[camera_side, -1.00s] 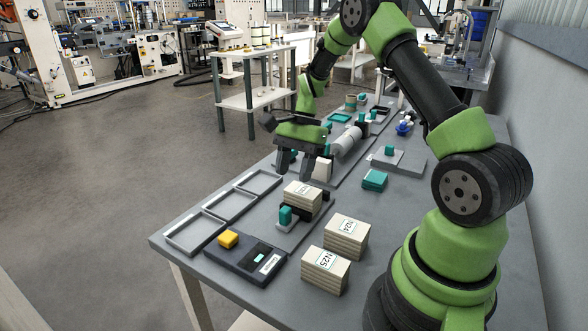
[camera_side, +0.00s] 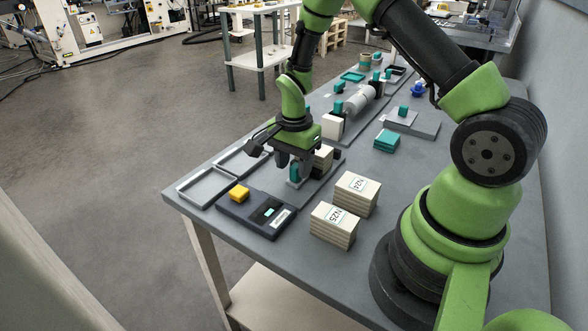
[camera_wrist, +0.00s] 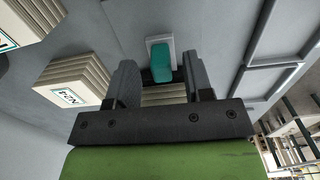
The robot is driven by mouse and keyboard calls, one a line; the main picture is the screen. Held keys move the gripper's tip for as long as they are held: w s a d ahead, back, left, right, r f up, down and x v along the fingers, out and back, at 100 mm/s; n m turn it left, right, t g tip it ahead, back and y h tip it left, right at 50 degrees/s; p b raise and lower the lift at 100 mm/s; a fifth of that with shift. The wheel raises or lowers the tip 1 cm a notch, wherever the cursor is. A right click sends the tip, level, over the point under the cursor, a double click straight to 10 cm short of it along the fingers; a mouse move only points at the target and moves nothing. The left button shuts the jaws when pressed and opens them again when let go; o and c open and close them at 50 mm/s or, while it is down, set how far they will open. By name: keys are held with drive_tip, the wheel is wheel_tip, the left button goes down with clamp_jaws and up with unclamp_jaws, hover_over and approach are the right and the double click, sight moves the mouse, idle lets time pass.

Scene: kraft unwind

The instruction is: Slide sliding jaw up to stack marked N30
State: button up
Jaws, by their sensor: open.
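The sliding jaw is a light grey block with a teal knob (camera_side: 295,172) on the grey table's fixture, in front of a layered paper stack. In the wrist view, the teal knob (camera_wrist: 161,62) shows between my fingertips. My gripper (camera_side: 292,166) is open, pointing down, with its fingers on both sides of the knob; contact cannot be told. The stack (camera_side: 323,158) behind the jaw is partly hidden by my gripper, and its label is not readable now. In the wrist view, its layered edge (camera_wrist: 165,95) shows between my fingers.
Two loose layered stacks, N24 (camera_side: 357,193) and N25 (camera_side: 333,225), stand to the right. Empty grey trays (camera_side: 207,187) line the left edge. A teal block (camera_side: 387,140) lies behind.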

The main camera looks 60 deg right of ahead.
drive_tip(key=shift+f, duration=1.05)
drive_tip(key=shift+c, duration=0.5)
clamp_jaws()
drive_tip(key=shift+d, duration=1.6)
drive_tip(key=shift+o, duration=0.5)
unclamp_jaws()
wheel_tip(320, 180, up, 10)
drive_tip(key=shift+r, duration=0.1)
